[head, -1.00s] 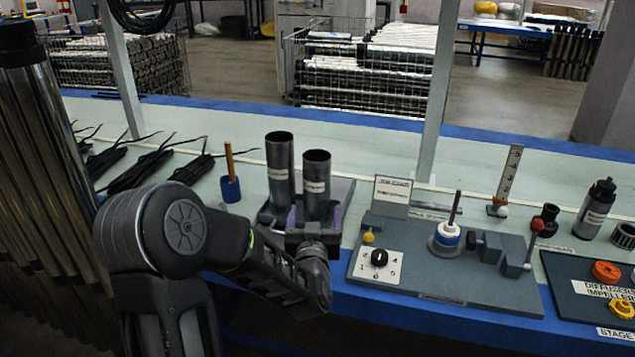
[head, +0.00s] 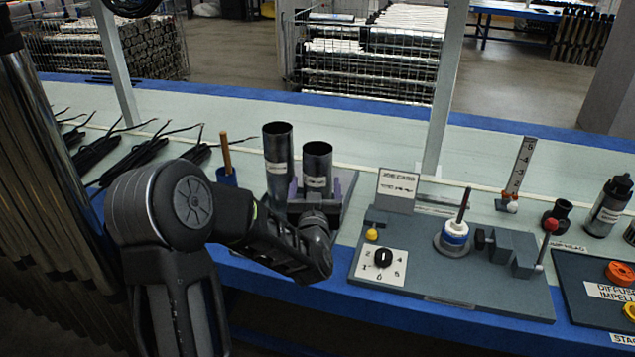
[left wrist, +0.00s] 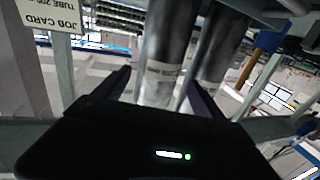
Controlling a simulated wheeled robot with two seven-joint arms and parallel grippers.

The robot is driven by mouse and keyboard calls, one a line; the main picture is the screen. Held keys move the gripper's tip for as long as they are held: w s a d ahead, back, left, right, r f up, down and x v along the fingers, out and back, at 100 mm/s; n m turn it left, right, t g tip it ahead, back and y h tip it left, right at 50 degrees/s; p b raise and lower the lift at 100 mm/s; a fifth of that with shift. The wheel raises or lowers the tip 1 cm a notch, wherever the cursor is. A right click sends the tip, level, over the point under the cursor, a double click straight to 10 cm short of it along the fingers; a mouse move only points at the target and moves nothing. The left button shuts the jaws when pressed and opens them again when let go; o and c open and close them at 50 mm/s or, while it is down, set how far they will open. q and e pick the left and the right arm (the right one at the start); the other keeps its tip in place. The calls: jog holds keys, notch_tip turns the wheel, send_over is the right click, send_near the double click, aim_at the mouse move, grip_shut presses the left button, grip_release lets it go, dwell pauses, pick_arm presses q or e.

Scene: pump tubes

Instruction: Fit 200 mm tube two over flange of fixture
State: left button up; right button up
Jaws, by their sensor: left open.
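Two upright dark metal tubes stand on a grey stand at the left of the bench. The shorter, right-hand tube (head: 317,160) bears a white label, part of which reads 200 in the left wrist view (left wrist: 163,68). The taller tube (head: 278,150) stands just beside it at the left. My left gripper (head: 315,182) is open, with its purple fingers on either side of the shorter tube; whether they touch it is unclear. The fixture (head: 420,276) is a grey plate with a white and blue round flange (head: 455,235) and an upright rod, with no tube over it. My right gripper is out of view.
A job card (head: 397,188) stands behind the fixture, with a numbered dial (head: 383,259) at its front left. A red-knobbed lever (head: 551,226) and grey blocks stand right of the flange.

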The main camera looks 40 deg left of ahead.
aim_at(317, 179)
pick_arm(q)
jog(key=x, duration=0.5)
jog(key=shift+w, duration=0.1)
dwell(0.3)
dwell(0.4)
jog(key=c, duration=1.7)
